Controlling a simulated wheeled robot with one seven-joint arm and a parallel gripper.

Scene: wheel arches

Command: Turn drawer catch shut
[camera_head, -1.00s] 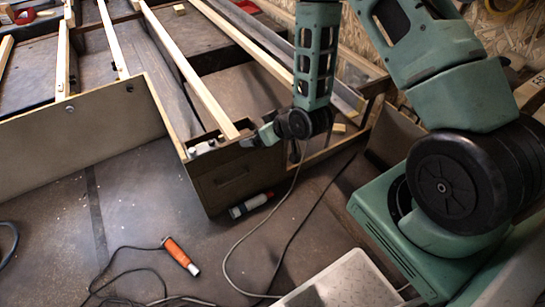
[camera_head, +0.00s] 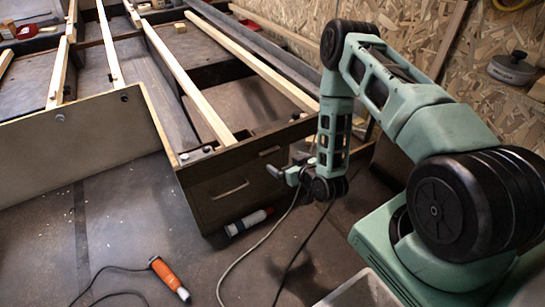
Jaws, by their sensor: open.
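The dark drawer front (camera_head: 215,205) is at the end of the wooden frame, with a pale slim handle (camera_head: 230,190) on it. A small pale fitting (camera_head: 269,151) sits near the top edge of the panel, to the right of the handle. It looks like the catch, but its turn position is too small to tell. My gripper (camera_head: 272,171) is in front of the panel's right part, just below this fitting, and appears apart from it. The jaws are open, with nothing seen between them. My wrist hides part of the panel's right end.
A white and red bottle or tube (camera_head: 248,222) lies on the floor below the drawer. An orange-handled tool (camera_head: 169,278) with a dark cord lies in front. A grey cable (camera_head: 255,248) runs across the floor below my gripper. Wooden slats (camera_head: 190,85) span the frame behind.

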